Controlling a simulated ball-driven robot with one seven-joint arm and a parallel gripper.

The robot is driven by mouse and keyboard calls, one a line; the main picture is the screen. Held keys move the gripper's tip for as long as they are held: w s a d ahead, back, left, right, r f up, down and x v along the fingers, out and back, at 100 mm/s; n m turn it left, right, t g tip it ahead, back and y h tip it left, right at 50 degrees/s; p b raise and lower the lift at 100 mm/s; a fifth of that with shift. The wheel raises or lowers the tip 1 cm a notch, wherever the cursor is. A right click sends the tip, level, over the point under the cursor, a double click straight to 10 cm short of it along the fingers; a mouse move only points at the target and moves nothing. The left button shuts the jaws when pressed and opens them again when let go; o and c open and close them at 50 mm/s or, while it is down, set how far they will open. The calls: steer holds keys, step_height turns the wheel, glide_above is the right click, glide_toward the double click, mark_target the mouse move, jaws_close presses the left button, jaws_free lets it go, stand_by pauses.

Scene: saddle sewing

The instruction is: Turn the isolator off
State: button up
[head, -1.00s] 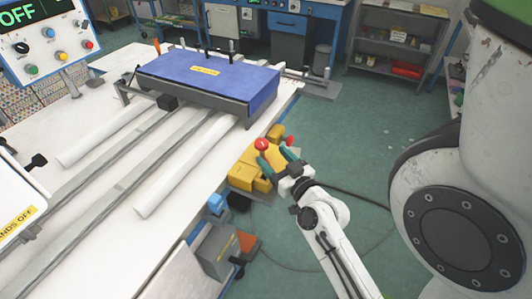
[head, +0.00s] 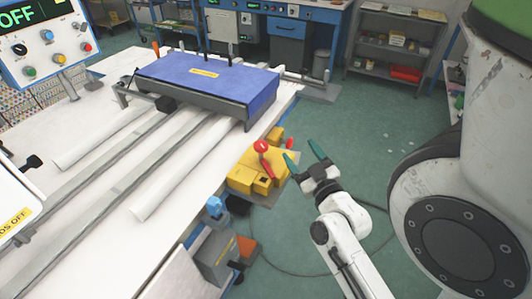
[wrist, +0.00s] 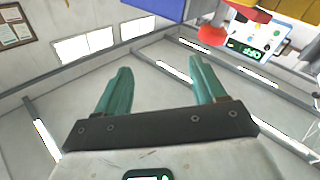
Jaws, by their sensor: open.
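The isolator is a yellow box (head: 248,178) at the edge of the white table. Its lever with a red knob (head: 261,146) stands up from the box, leaning slightly, knob toward the upper left. My gripper (head: 304,157), with green fingers, is open and empty to the right of the lever, apart from it. In the wrist view my gripper (wrist: 160,68) shows spread fingers with nothing between them. The red knob (wrist: 212,35) shows beyond the right finger, with part of the yellow box (wrist: 250,14) at the top edge.
A control panel (head: 45,45) reading OFF stands at the upper left. A blue padded piece (head: 205,80) lies on the table (head: 175,195) with rails. A grey box with blue and orange parts (head: 216,252) sits below the isolator. Green floor (head: 340,110) right of the table is open.

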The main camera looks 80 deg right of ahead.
mark_target(255, 144)
steer(key=s+d+r+n+t+h, duration=0.15)
steer(key=r+n+t, duration=0.35)
steer(key=n, duration=0.6)
steer(key=s+d+r+n+t+h, duration=0.1)
steer(key=s+d+r+n+t, duration=0.15)
steer(key=r+n, duration=0.6)
steer(key=w+a+f+n+g+y, duration=0.1)
steer(key=w+f+n+y, duration=0.3)
steer(key=f+n+y, duration=0.55)
steer(key=w+a+f+n+y, duration=0.1)
steer(key=w+f+n+y, duration=0.35)
steer(key=n, duration=0.85)
steer(key=shift+y, duration=0.95)
steer(key=w, duration=0.3)
steer(key=w+p, duration=0.1)
steer(key=w, duration=0.2)
steer(key=w+d+f+p, duration=0.1)
steer(key=w, duration=0.2)
jaws_close()
